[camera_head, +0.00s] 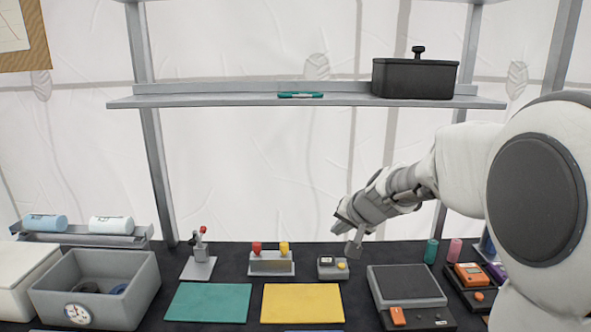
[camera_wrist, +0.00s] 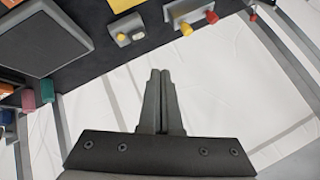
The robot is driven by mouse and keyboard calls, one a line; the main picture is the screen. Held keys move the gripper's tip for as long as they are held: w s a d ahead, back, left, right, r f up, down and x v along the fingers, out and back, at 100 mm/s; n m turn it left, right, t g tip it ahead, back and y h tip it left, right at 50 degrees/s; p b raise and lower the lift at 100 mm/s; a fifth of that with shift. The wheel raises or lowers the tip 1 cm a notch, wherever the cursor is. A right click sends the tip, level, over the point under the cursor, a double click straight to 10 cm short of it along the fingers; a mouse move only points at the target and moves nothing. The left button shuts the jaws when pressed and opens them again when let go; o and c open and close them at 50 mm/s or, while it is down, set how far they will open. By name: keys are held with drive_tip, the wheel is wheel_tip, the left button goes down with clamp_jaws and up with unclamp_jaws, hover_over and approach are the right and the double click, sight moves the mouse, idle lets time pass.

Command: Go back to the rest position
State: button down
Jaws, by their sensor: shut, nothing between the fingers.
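My gripper (camera_head: 354,248) is raised above the back of the dark table, right of the picture's middle in the head view. In the wrist view my gripper (camera_wrist: 160,76) has its two fingers together with nothing between them. It appears just above and behind a small grey device (camera_head: 332,267) with a yellow button, and I cannot tell the exact gap. The same grey device (camera_wrist: 127,32) shows beyond the fingertips in the wrist view. My white arm reaches in from the right.
A shelf (camera_head: 220,101) holds a black lidded box (camera_head: 415,79) and a teal pen-like item (camera_head: 300,95). On the table are a teal mat (camera_head: 208,303), a yellow mat (camera_head: 302,304), a grey bin (camera_head: 140,285) at left, a flat dark device (camera_head: 407,285), and teal and pink cylinders (camera_head: 455,249).

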drive_tip(key=s+r+n+g, duration=0.1)
drive_tip(key=s+r+n, duration=0.3)
drive_tip(key=s, duration=1.3)
drive_tip(key=s+d+g+h+p, duration=0.1)
drive_tip(key=s+d+h, duration=0.1)
drive_tip(key=s, duration=1.3)
drive_tip(key=shift+s+d+f+n+g+h+p, duration=0.15)
drive_tip(key=shift+d+f+n+g+h+p, duration=0.2)
drive_tip(key=shift+d, duration=0.55)
drive_tip(key=shift+a+r, duration=0.1)
drive_tip(key=shift+a, duration=0.05)
